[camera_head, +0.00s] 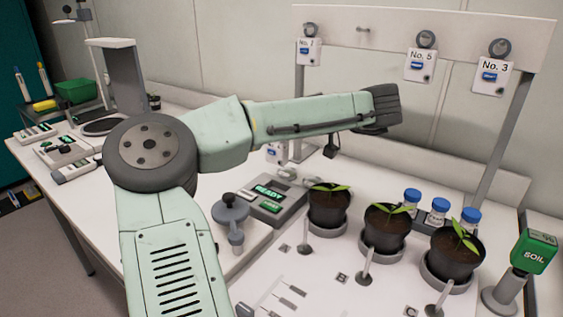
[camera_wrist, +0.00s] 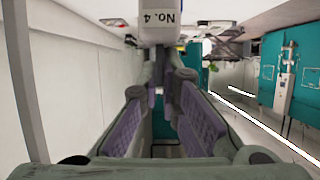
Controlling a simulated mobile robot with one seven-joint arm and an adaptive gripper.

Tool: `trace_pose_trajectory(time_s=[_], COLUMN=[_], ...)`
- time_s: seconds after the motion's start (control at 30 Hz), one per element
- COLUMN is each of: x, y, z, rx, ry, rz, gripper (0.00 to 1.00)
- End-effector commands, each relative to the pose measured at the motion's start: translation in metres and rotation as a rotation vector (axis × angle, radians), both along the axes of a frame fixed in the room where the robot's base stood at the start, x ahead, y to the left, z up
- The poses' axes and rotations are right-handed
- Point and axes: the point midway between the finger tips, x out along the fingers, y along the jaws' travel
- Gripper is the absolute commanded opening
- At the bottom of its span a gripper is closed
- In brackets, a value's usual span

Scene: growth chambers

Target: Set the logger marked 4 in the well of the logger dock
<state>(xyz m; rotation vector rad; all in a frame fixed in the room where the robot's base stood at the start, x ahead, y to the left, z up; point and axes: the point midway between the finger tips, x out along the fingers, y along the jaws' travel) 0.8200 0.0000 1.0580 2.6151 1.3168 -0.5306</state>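The logger marked 4 (camera_wrist: 160,22) is a white block, its label upside down at the top of the wrist view. My gripper (camera_wrist: 172,78) has its purple-padded fingers closed in on the grey upper end of this logger, holding it just beyond the fingertips. In the head view a white logger (camera_head: 275,152) shows partly beneath my forearm, above the bench. My gripper is hidden behind my arm there. The logger dock (camera_head: 290,213), grey with a green READY display, stands on the bench below; I cannot make out its well clearly.
Loggers No. 5 (camera_head: 420,66) and No. 3 (camera_head: 490,76) and one at the left (camera_head: 308,50) hang from the rail (camera_head: 460,28); one peg is bare. Potted seedlings (camera_head: 383,228), blue-capped bottles (camera_head: 438,212) and a green SOIL probe (camera_head: 532,252) stand to the dock's right.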

Motion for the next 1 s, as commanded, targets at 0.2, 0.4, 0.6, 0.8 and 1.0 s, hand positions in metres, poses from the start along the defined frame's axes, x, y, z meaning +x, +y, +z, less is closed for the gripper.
trace_pose_trajectory(time_s=[0.2,0.4,0.6,0.8,1.0], x=[0.0,0.0,0.0,0.0,0.0], y=[0.0,0.0,0.0,0.0,0.0], z=[-0.024,-0.046,-0.062,-0.064,-0.068], rx=[0.0,0.0,-0.001,-0.001,0.0], ry=[-0.001,0.001,-0.003,-0.003,-0.002], rz=[-0.002,-0.003,-0.003,-0.002,-0.002], gripper=[0.0,0.0,0.0,0.0,0.0])
